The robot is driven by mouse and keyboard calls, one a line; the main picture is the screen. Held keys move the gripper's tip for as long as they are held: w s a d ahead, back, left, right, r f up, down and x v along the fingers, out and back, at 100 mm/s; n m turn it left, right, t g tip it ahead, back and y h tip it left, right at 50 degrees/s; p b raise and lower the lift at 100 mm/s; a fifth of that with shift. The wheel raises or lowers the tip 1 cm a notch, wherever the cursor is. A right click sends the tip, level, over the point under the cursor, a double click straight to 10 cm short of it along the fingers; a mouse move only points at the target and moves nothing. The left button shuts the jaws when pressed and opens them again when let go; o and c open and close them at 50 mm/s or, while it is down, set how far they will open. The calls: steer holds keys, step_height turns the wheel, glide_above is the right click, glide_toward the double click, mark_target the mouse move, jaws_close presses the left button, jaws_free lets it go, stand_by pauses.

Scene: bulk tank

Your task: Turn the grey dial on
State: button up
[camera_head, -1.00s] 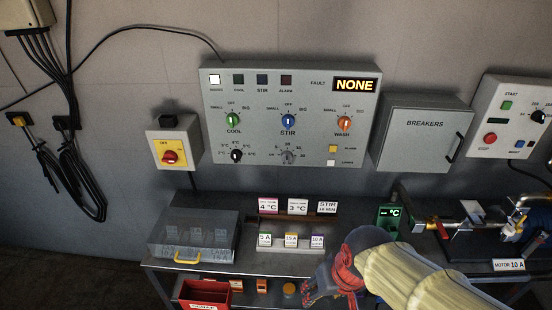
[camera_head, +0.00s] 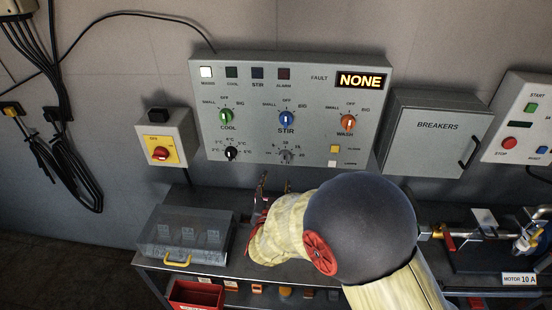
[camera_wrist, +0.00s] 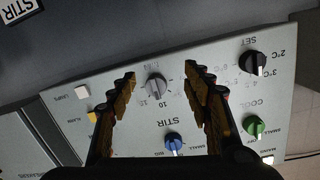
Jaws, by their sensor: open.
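The grey dial (camera_head: 287,155) sits at the bottom middle of the control panel, under the blue STIR knob (camera_head: 287,119). In the wrist view, which shows the panel upside down, the grey dial (camera_wrist: 156,86) lies between my two fingers, with a gap on both sides. My gripper (camera_wrist: 161,74) is open and empty, pointing at the panel. In the head view, my gripper (camera_head: 274,183) is just below the dial. I cannot tell how far the fingertips are from the panel face. The dial's scale is partly readable.
The black dial (camera_head: 231,153), green COOL knob (camera_head: 226,116) and orange WASH knob (camera_head: 348,122) share the panel. A yellow button (camera_head: 334,149) is to the right. Below are a clear-lidded box (camera_head: 187,236) and a bench. A breakers box (camera_head: 436,131) stands right of the panel.

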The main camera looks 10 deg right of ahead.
mark_target(284, 160)
steer(key=shift+t+h, duration=0.5)
steer(key=shift+h, duration=0.2)
steer(key=w+d+r, duration=0.1)
steer(key=w, duration=0.1)
steer(key=w+d+r+b, duration=0.1)
steer(key=w+d, duration=0.1)
steer(key=w+d+r+b, duration=0.1)
steer(key=w, duration=0.1)
steer(key=shift+w+d+r, duration=0.2)
steer(key=shift+w+d, duration=0.05)
steer(key=shift+w, duration=0.15)
steer(key=c, duration=1.1)
steer(key=shift+c, duration=0.3)
